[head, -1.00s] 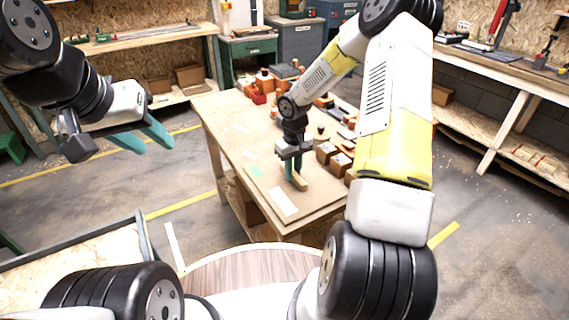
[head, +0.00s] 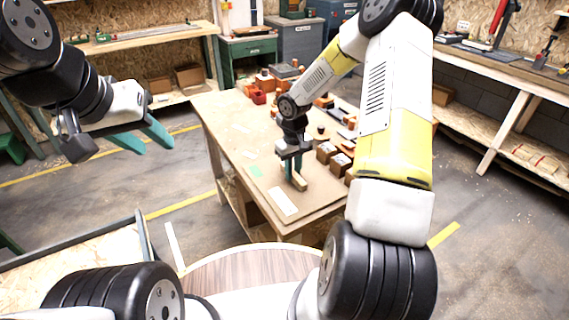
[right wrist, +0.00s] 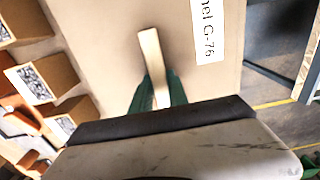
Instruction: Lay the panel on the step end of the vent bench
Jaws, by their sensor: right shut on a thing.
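The panel (head: 312,205) is a flat tan board at the near end of the wooden bench (head: 222,122). It carries a pale wooden grip bar (head: 300,183) and a white label (head: 283,201); in the right wrist view the panel (right wrist: 100,30) has a label partly reading "nel G-76". My right gripper (head: 293,180) is shut on the bar, its teal fingers on either side of it in the right wrist view (right wrist: 158,98). Whether the panel rests fully on the bench or hovers slightly is unclear. My left gripper (head: 154,146) is open and empty, left of the bench.
Several brown boxes (head: 327,152) with labels stand along the bench's right side, close to the panel. Orange and dark items (head: 265,82) fill its far end. Shelved workbenches line the walls.

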